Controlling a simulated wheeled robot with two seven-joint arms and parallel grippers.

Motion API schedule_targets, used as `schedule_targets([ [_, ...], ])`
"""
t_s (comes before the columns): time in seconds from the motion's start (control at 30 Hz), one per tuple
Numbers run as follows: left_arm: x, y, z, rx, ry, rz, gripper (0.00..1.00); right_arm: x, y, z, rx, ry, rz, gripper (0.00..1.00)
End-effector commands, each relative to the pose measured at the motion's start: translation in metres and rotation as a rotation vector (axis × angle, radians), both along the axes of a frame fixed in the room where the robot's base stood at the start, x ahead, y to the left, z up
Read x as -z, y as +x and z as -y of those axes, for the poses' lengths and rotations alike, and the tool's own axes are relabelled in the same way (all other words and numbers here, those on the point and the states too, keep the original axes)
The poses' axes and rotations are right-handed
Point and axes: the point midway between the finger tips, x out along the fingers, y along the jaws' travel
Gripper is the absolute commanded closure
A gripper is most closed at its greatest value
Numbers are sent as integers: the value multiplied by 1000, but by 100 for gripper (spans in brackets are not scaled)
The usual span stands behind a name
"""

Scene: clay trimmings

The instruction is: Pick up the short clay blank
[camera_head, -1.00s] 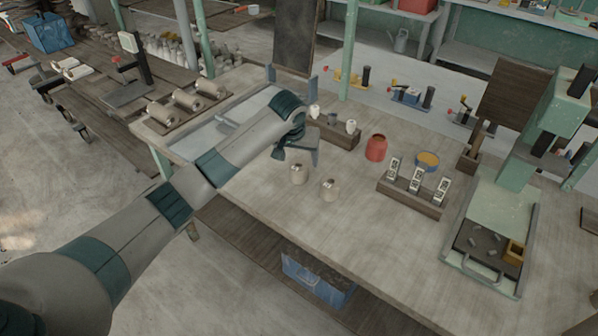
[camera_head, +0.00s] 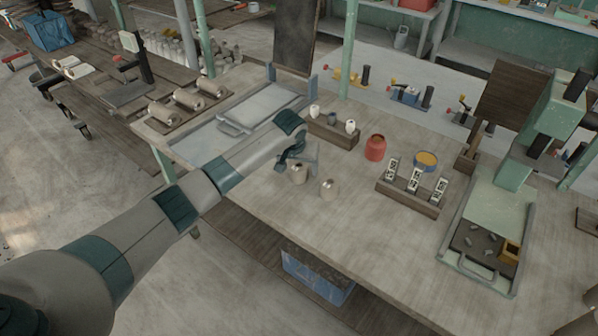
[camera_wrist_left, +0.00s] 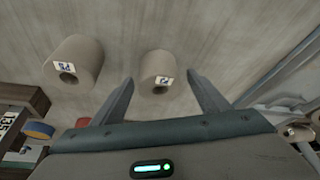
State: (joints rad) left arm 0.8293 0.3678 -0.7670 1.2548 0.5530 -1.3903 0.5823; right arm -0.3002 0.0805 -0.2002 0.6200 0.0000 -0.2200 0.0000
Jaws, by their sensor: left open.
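Two beige clay blanks with pale tags stand near the table's front edge: the left blank (camera_head: 298,174) and the right blank (camera_head: 327,187). I cannot tell for sure which is the short one. My left gripper (camera_head: 298,157) is open, just above and behind the left blank, partly covering it. In the left wrist view, my open fingers (camera_wrist_left: 161,98) are either side of the nearer-centre blank (camera_wrist_left: 157,66), which lies ahead of them with no contact visible. The other blank (camera_wrist_left: 80,58) is outside the fingers, to the left, and looks larger there. My right gripper is out of view.
A rack with small pots (camera_head: 333,134) is behind. The front right tabletop (camera_head: 350,240) is clear.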

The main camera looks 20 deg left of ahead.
Motion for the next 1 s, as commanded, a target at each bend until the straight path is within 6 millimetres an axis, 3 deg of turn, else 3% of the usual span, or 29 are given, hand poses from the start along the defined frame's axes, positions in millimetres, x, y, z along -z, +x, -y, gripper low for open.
schedule_targets([
  [0.07,0,0,0,0,0,0,36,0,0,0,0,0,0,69],
  [0.27,0,0,0,0,0,0,83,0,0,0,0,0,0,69],
  [0.67,-5,1,0,-1,-1,3,83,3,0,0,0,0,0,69],
  [0.97,-41,2,0,0,-1,6,83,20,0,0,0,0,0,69],
  [1.0,-44,0,10,4,-2,4,83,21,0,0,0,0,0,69],
])
